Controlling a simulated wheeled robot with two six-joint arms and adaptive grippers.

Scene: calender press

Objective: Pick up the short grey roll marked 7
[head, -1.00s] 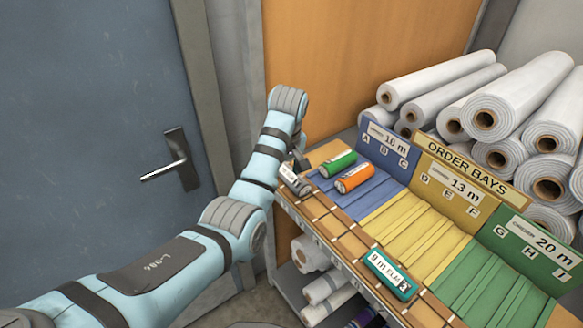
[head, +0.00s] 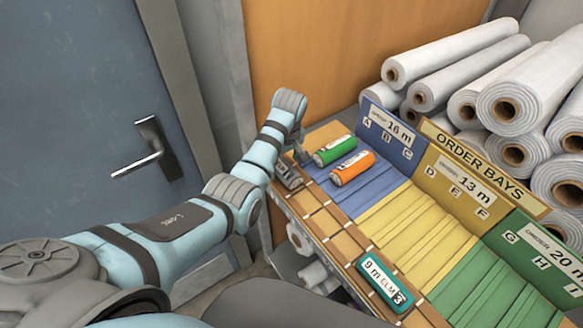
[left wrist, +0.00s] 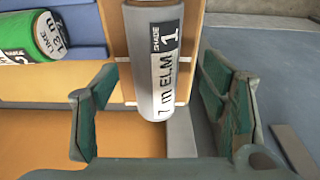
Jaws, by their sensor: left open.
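The short grey roll (head: 289,178) lies at the far left end of the brown slotted front rack in the head view, partly hidden by my arm. In the left wrist view the grey roll (left wrist: 158,55) has a white label reading 7 m ELM, shade 1. My left gripper (head: 297,163) is at this roll. In the left wrist view my left gripper (left wrist: 160,105) is open, one green-padded finger on each side of the roll's near end, with gaps on both sides. My right gripper is not in view.
A green roll (head: 335,150) and an orange roll (head: 352,169) lie close by on the blue bay. A teal roll (head: 386,284) marked 9 m ELM 3 lies farther along the rack. Yellow and green bays look empty. Large white rolls (head: 512,100) are stacked behind.

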